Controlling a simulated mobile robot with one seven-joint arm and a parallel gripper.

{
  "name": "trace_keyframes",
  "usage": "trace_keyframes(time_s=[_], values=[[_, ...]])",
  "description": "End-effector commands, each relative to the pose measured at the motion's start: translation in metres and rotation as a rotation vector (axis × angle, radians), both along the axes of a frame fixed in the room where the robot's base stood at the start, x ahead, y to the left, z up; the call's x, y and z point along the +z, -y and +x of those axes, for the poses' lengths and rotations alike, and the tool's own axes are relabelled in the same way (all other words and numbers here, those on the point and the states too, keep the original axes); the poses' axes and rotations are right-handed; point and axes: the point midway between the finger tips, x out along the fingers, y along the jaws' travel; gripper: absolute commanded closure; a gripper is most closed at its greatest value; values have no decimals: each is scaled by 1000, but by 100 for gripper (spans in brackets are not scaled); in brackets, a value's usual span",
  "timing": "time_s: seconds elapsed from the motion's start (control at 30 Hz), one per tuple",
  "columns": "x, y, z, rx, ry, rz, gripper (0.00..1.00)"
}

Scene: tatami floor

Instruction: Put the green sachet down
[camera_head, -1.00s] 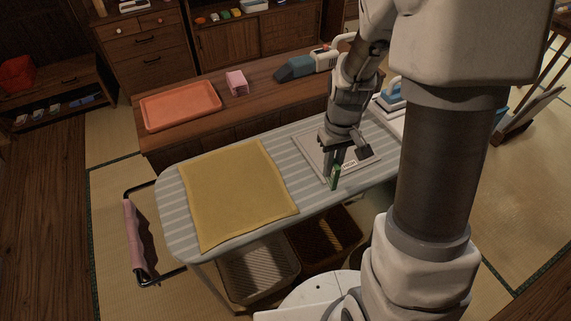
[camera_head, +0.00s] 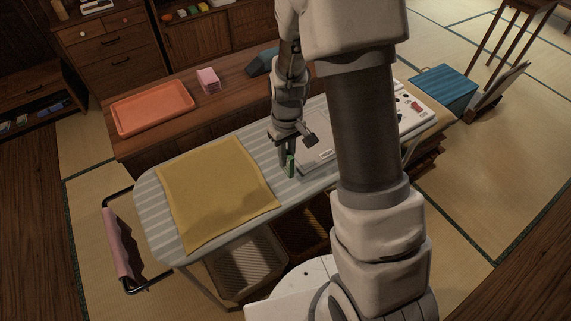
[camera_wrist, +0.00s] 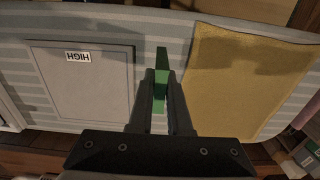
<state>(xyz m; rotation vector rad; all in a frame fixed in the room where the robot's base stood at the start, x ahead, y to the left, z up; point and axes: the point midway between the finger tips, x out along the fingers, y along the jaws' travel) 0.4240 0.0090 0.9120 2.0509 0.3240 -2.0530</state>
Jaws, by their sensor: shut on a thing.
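The green sachet (camera_head: 290,166) is held upright between the fingers of my gripper (camera_head: 286,158), which is shut on it. It hangs over the striped ironing board (camera_head: 148,205), between the yellow cloth and a pale board. In the wrist view the green sachet (camera_wrist: 161,62) sticks out past the fingertips of my gripper (camera_wrist: 161,90). The striped surface shows beyond it. I cannot tell whether the sachet's lower end touches the board. Its lower part is partly hidden by the fingers.
The yellow cloth (camera_head: 215,190) lies left of my gripper. A pale board marked HIGH (camera_wrist: 85,90) lies on the other side. Behind are an orange tray (camera_head: 152,107) and a pink block (camera_head: 208,80) on a wooden bench. A strip of striped board between cloth and pale board is clear.

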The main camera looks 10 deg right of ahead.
Motion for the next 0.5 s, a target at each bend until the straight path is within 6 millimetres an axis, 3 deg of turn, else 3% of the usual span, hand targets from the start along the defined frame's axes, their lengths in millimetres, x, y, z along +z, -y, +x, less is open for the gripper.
trace_keyframes(time_s=[0.17, 0.4, 0.5], values=[[-10, -2, 3, 0, -1, 1, 100], [-41, -2, 2, 0, -3, 0, 100], [-42, -2, 3, -1, 1, 0, 100]])
